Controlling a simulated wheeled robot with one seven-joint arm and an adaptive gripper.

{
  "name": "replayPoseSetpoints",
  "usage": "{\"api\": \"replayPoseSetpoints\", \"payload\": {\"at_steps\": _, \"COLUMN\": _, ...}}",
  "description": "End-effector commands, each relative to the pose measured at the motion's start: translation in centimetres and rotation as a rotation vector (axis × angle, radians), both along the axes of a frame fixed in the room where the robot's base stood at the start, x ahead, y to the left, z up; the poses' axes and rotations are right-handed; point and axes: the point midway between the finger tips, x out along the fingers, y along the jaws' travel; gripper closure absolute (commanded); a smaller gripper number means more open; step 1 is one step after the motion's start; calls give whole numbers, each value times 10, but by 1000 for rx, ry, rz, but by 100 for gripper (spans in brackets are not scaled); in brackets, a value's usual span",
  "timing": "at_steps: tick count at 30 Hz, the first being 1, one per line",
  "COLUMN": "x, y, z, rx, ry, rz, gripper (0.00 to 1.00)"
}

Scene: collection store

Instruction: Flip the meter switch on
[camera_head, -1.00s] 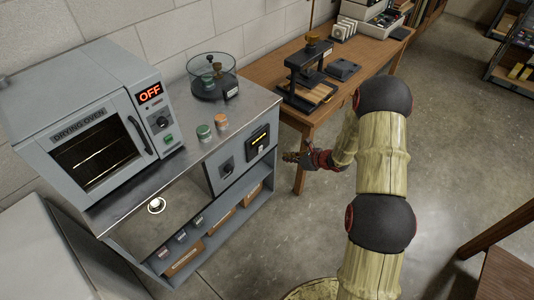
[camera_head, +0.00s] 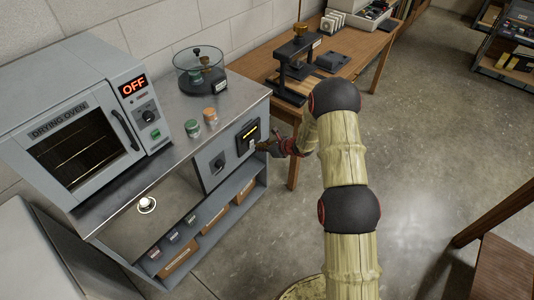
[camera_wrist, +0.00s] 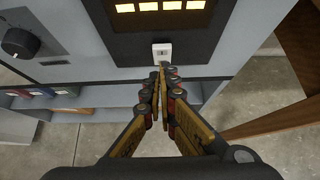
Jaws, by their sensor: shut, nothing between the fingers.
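The meter (camera_head: 248,136) is a dark panel with a lit yellow display on the front of the grey cabinet. In the wrist view the meter (camera_wrist: 120,38) fills the top, with lit yellow segments. Below its display is a small white switch (camera_wrist: 162,50). My gripper (camera_wrist: 161,70) is shut and empty, its fingertips just below the switch in the picture; I cannot tell whether they touch it. In the head view my gripper (camera_head: 258,146) is at the meter's lower right, and the switch there is small.
A dark round knob (camera_wrist: 20,42) is left of the meter. The drying oven (camera_head: 85,140), reading OFF, stands on the cabinet top with a green jar (camera_head: 192,128), an orange-topped jar (camera_head: 210,116) and a glass vessel (camera_head: 200,72). A wooden table (camera_head: 345,62) stands right of the cabinet.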

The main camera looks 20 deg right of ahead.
Motion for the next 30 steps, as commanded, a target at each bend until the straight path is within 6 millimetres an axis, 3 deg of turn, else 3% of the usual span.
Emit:
{"api": "replayPoseSetpoints", "payload": {"at_steps": 17, "x": 9, "y": 6, "z": 3, "rx": -3, "ry": 5, "rz": 1, "gripper": 100}}
{"api": "replayPoseSetpoints", "payload": {"at_steps": 25, "x": 16, "y": 12, "z": 13, "rx": -55, "ry": 87, "rz": 4, "gripper": 100}}
{"api": "replayPoseSetpoints", "payload": {"at_steps": 30, "x": 14, "y": 11, "z": 5, "rx": -54, "ry": 88, "rz": 3, "gripper": 100}}
